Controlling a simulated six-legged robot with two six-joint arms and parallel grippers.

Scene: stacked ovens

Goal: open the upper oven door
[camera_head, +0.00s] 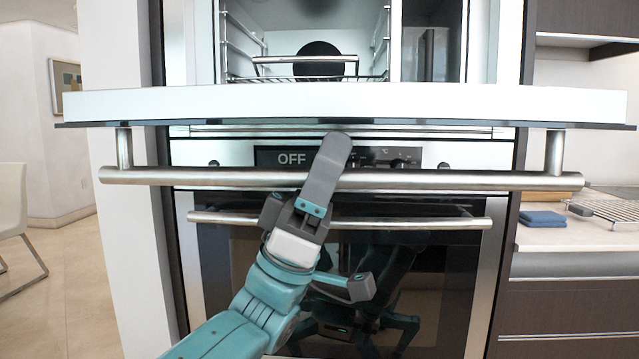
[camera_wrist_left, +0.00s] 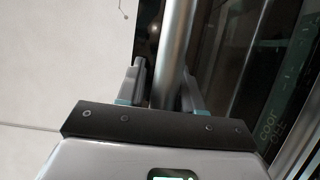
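The upper oven door (camera_head: 340,103) is swung down and shows nearly edge-on in the head view, with the upper oven's cavity (camera_head: 300,45) exposed behind it. Its long metal handle (camera_head: 220,177) hangs below the door on two posts. My left gripper (camera_head: 322,172) is at the middle of this handle, one grey finger crossing in front of the bar and the other finger hidden. My right gripper is not in view.
The lower oven (camera_head: 440,270) is shut, with its own handle (camera_head: 460,223) just below. A control panel (camera_head: 290,158) reading OFF lies behind the upper handle. A counter (camera_head: 560,238) with a folded blue cloth (camera_head: 541,219) and wire rack stands right.

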